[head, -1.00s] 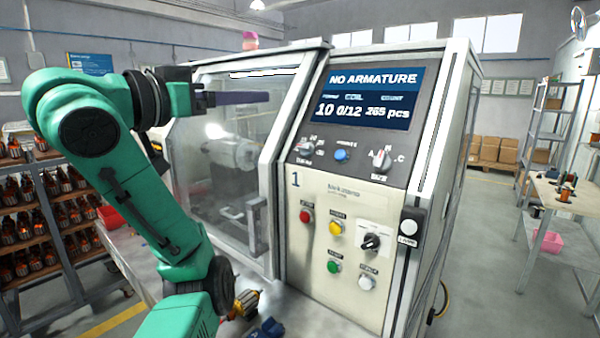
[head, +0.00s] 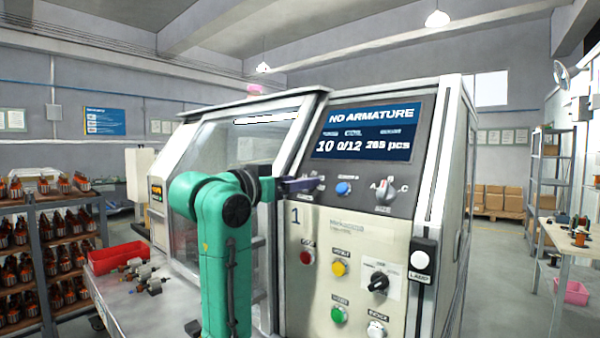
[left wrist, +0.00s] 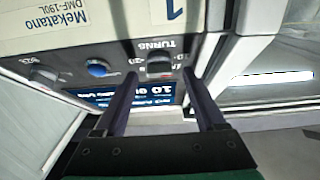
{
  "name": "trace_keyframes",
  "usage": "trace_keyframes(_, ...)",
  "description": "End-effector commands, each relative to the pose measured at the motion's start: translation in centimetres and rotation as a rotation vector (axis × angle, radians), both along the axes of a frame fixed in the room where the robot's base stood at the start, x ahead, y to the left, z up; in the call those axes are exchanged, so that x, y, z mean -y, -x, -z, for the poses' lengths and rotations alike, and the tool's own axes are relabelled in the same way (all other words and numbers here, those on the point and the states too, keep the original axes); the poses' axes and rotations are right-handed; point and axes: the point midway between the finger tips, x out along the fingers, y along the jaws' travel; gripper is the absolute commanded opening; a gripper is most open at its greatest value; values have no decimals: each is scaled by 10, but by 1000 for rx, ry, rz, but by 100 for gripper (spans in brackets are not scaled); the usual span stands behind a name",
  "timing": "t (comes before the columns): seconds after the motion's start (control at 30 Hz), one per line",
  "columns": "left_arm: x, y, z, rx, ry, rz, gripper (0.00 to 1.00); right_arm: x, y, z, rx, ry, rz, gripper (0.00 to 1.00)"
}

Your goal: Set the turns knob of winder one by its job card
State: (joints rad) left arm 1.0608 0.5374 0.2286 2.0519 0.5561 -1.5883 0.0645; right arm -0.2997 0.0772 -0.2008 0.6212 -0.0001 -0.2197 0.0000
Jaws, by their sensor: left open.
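Winder one (head: 330,232) carries the number 1 on its front. Its screen (head: 368,128) reads NO ARMATURE, 10, 0/12 and a pieces count. My left gripper (head: 312,184) is at the upper left of the control panel and covers most of the turns knob in the head view. In the left wrist view the turns knob (left wrist: 159,63), under an upside-down TURNS label, lies between the two open fingers (left wrist: 159,74), near their tips. I cannot tell whether the fingers reach around it. No job card is readable. My right gripper is not in view.
A blue button (head: 343,188) and the size knob (head: 385,189) sit right of the turns knob. Coloured buttons and a black knob (head: 378,282) are below. A red bin (head: 117,257) and loose parts are on the bench at left. A shelving rack (head: 545,185) stands right.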

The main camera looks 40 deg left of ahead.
Motion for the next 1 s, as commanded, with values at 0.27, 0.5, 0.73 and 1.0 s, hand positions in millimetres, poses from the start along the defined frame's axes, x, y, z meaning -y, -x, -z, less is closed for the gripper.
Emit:
trace_keyframes(0.27, 0, -15, 1, 1, -1, -1, 72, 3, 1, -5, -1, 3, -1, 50)
trace_keyframes(0.5, 0, -14, 1, 1, -1, -1, 18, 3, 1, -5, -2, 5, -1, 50)
trace_keyframes(0.73, -1, -14, 0, 1, -3, 1, 0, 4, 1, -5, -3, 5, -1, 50)
trace_keyframes(1.0, -1, -14, 0, 1, -61, 39, 0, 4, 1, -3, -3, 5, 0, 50)
